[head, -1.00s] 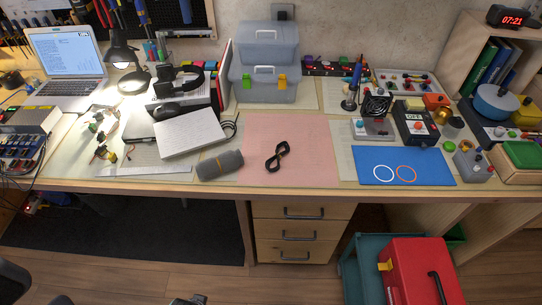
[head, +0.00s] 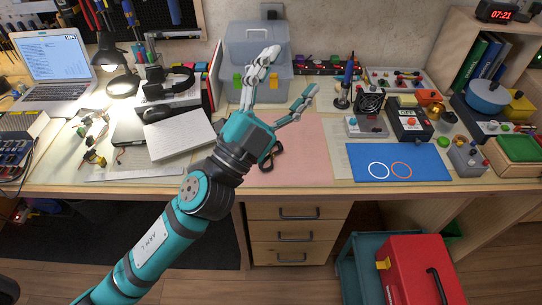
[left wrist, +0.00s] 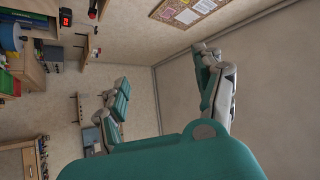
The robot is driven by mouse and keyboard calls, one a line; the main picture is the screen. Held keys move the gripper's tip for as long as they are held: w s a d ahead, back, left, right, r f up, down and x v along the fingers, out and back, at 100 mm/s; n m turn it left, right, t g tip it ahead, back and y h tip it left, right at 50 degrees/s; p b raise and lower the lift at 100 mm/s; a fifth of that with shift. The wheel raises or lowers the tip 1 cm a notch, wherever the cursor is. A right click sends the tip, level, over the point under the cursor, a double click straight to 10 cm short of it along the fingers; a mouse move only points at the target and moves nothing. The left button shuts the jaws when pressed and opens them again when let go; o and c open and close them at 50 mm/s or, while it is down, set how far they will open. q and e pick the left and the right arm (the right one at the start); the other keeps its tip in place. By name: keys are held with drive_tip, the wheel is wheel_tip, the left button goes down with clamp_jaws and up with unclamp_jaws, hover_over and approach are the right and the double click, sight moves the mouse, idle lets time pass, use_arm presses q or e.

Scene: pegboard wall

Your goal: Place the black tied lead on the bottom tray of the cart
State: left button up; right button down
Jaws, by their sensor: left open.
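The black tied lead (head: 277,149) lies on the pink mat (head: 305,165) on the desk, partly hidden by my left gripper. My left gripper (head: 292,72) is open, its two fingers spread and pointing up and right, above the desk in front of the grey boxes. In the left wrist view the gripper (left wrist: 160,70) shows spread fingers with nothing between them. The teal cart (head: 346,264) stands on the floor at the lower right, with a red toolbox on it. Its bottom tray cannot be made out. My right gripper is not in view.
Stacked grey boxes (head: 258,36) stand at the back. A notebook (head: 180,134) lies left of my arm, and a blue mat (head: 398,162) lies at the right. The red toolbox (head: 420,275) takes up much of the cart's visible top. Drawers (head: 298,230) stand left of the cart.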

use_arm(q)
drive_tip(key=s+d+m+g+h, duration=0.65)
drive_tip(key=d+m+g, duration=0.25)
drive_tip(key=m+g, duration=0.45)
drive_tip(key=m+y, duration=0.8)
drive_tip(key=y, duration=1.4)
approach(264, 166)
drive_tip(key=shift+w+d+f+g+p, duration=0.15)
drive_tip(key=shift+w+f+g+p, duration=0.1)
drive_tip(key=shift+w+f+p, duration=0.75)
drive_tip(key=shift+w+f, duration=0.1)
drive_tip(key=shift+f, duration=0.6)
drive_tip(key=shift+h, duration=0.25)
drive_tip(key=x, duration=0.1)
drive_tip(key=p+x, duration=0.1)
drive_tip(key=x, duration=0.2)
drive_tip(key=shift+s+f, duration=0.2)
drive_tip(key=shift+w+f, duration=0.2)
drive_tip(key=shift+f, duration=0.25)
drive_tip(key=c, duration=1.4)
